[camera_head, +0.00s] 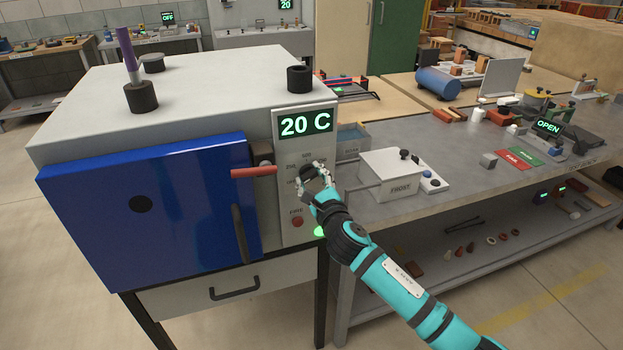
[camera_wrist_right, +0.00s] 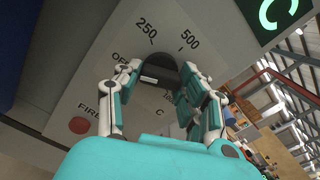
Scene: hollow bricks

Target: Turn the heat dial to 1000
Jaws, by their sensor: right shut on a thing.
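The heat dial is a dark round knob on the furnace's pale control panel (camera_head: 290,236). It shows best in the right wrist view (camera_wrist_right: 158,66), with the marks OFF, 250 and 500 around it. My right gripper (camera_head: 314,184) is at the dial, and its white and teal fingers are shut on the knob from both sides, as the right wrist view (camera_wrist_right: 160,82) shows. The fingers partly hide the dial and other marks, so its exact setting cannot be read. The display (camera_head: 305,124) above reads 20 C. My left gripper is not in view.
The furnace's blue door (camera_head: 140,215) is closed, with a red handle (camera_head: 253,172) near the dial. A red FIRE button (camera_head: 297,221) sits below the dial. A metal workbench (camera_head: 465,190) with a FROST box (camera_head: 390,176) stands close on the right.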

